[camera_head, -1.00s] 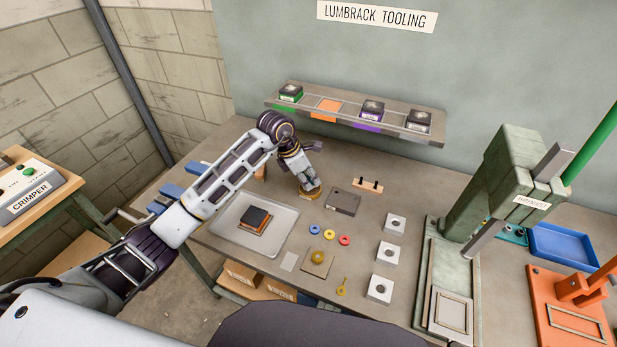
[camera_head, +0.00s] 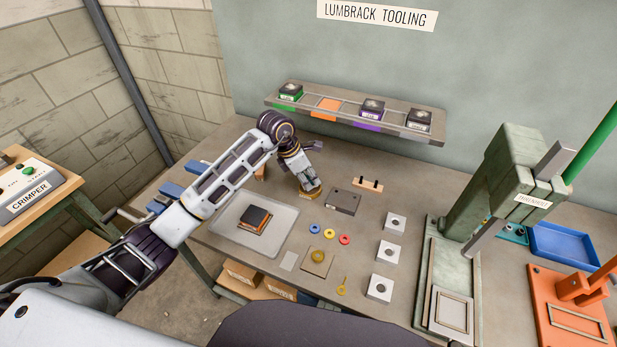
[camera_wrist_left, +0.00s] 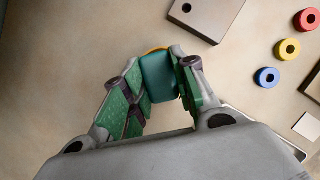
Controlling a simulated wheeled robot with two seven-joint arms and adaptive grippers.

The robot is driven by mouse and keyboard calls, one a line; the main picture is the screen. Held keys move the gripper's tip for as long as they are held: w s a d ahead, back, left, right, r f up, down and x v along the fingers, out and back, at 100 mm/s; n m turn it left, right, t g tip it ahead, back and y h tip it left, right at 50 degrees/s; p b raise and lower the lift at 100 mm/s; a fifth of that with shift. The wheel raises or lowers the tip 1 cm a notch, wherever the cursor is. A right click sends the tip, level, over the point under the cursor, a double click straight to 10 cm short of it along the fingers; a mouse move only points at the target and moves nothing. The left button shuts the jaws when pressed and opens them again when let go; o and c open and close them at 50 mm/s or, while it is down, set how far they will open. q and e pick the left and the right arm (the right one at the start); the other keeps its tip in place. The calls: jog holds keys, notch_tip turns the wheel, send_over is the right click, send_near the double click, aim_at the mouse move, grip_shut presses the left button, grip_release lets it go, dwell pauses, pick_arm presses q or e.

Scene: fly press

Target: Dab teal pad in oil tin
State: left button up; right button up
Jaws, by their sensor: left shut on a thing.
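My left gripper (camera_head: 309,183) points down over the round brass-coloured oil tin (camera_head: 312,194) at the back middle of the bench. In the left wrist view the gripper (camera_wrist_left: 155,90) is shut on the teal pad (camera_wrist_left: 157,76), which sits between its green-lined fingers. A thin yellow arc of the tin's rim (camera_wrist_left: 154,50) shows just beyond the pad. The pad and gripper hide most of the tin, so I cannot tell whether the pad touches the oil. My right gripper is not in view.
A dark grey block (camera_head: 344,201) lies close right of the tin. Blue (camera_head: 315,229), yellow (camera_head: 329,234) and red (camera_head: 344,240) rings lie in front. A grey tray (camera_head: 276,242) holds a dark stacked block. The green press (camera_head: 497,180) stands right, and a tooling shelf (camera_head: 350,117) is behind.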

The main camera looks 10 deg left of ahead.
aim_at(308, 178)
pick_arm(q)
jog(key=shift+f, duration=0.15)
jog(key=shift+f, duration=0.15)
dwell(0.5)
dwell(0.4)
jog(key=shift+s+f+b, duration=0.1)
jog(key=shift+f+b, duration=0.05)
jog(key=shift+b, duration=0.2)
dwell(1.0)
dwell(0.4)
jog(key=shift+r+p, duration=0.3)
jog(key=shift+r, duration=0.25)
jog(key=shift+r+p, duration=1.4)
jog(key=shift+r, duration=1.65)
